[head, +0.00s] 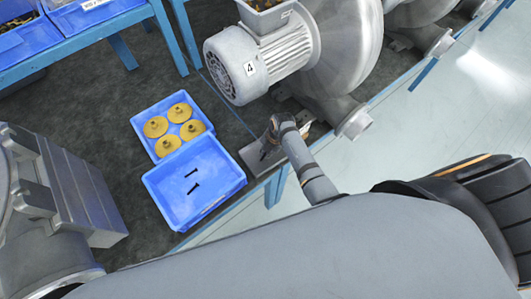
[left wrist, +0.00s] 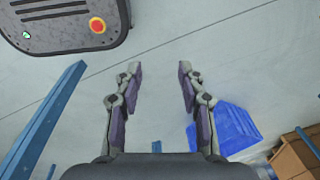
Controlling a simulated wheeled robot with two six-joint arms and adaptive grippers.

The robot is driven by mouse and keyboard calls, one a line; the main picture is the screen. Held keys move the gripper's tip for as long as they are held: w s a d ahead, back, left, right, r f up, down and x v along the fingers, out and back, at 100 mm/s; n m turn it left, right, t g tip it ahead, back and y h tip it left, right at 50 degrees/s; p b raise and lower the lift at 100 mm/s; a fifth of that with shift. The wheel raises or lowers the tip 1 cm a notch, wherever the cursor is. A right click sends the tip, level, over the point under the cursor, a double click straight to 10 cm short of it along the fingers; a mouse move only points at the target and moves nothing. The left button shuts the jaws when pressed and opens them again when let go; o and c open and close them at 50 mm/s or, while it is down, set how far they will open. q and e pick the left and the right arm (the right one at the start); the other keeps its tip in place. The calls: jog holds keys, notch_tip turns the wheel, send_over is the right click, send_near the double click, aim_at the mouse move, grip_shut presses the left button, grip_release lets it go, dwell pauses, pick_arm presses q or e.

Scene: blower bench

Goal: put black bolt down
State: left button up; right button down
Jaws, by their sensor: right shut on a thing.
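Two black bolts (head: 192,180) lie in the near blue tray (head: 232,180) in the head view. My right gripper (head: 274,139) is at the bench edge by the foot of the blower marked 4 (head: 262,60), to the right of the tray. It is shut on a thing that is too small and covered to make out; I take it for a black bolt. My left gripper (left wrist: 158,78) shows in the left wrist view, open and empty above the floor. It is not seen in the head view.
A second blue tray (head: 153,110) with several yellow flanged discs (head: 180,113) adjoins the bolt tray. A grey metal block (head: 80,190) stands at the left. Blue bins (head: 75,18) are at the upper left. A blue crate (left wrist: 237,125) and cardboard box (left wrist: 297,155) show in the left wrist view.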

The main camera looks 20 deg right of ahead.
jog(key=shift+s+r, duration=0.1)
jog(key=shift+s, duration=0.2)
jog(key=c, duration=1.5)
grip_release()
jog(key=shift+d, duration=0.2)
jog(key=shift+o, duration=0.2)
jog(key=shift+a, duration=0.1)
jog(key=shift+r, duration=0.2)
pick_arm(q)
jog(key=shift+s, duration=0.55)
pick_arm(e)
jog(key=v, duration=1.1)
jog(key=shift+r, duration=0.4)
jog(key=shift+d, duration=0.2)
